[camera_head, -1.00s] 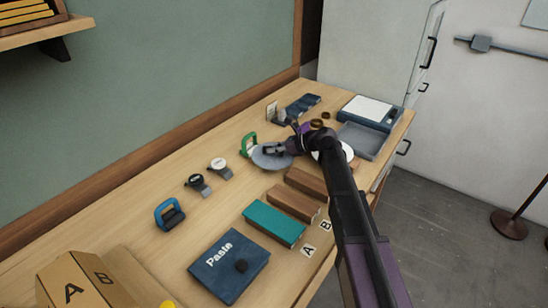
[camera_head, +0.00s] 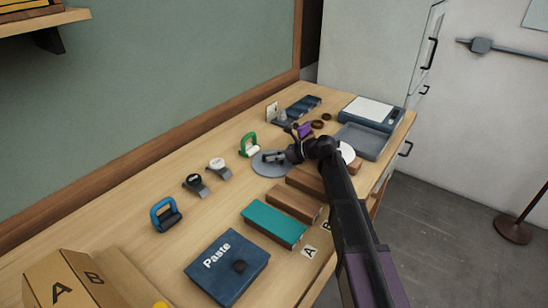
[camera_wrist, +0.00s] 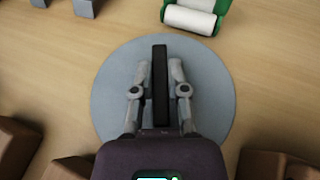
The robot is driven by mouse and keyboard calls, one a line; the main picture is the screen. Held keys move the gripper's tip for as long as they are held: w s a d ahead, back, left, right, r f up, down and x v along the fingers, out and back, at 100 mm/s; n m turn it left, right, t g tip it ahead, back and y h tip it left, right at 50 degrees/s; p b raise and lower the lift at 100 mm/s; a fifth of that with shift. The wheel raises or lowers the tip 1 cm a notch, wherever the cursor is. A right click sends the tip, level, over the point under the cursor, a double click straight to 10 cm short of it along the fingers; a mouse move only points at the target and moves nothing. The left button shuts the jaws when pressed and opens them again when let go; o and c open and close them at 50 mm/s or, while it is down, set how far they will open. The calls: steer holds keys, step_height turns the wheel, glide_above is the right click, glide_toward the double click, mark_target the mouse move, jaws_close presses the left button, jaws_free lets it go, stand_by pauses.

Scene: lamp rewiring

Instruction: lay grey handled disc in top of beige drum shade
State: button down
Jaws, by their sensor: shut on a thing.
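The grey disc (camera_wrist: 108,98) is flat and round, with a dark bar handle (camera_wrist: 160,85) standing across its middle. My gripper (camera_wrist: 160,72) is shut on that handle, one finger on each side. In the head view my gripper (camera_head: 274,157) is over the disc (camera_head: 262,169), and my arm hides its right side. I cannot tell whether the disc touches the table. I cannot make out a beige drum shade in either view.
A green-handled roller (camera_head: 250,145) stands just behind the disc. Brown blocks (camera_head: 294,203) and a teal box (camera_head: 274,224) lie in front. A white round thing (camera_head: 348,152) is partly hidden by my arm. A grey tray (camera_head: 362,140) and a scale (camera_head: 371,113) are at the far right.

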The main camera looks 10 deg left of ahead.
steer(key=c, duration=0.6)
jaws_free()
steer(key=shift+c, duration=0.2)
steer(key=shift+r, duration=0.2)
steer(key=p+v, duration=0.4)
steer(key=v, duration=0.7)
steer(key=shift+p, duration=0.4)
steer(key=shift+d+r, duration=0.1)
steer(key=shift+d, duration=0.4)
steer(key=shift+o, duration=0.2)
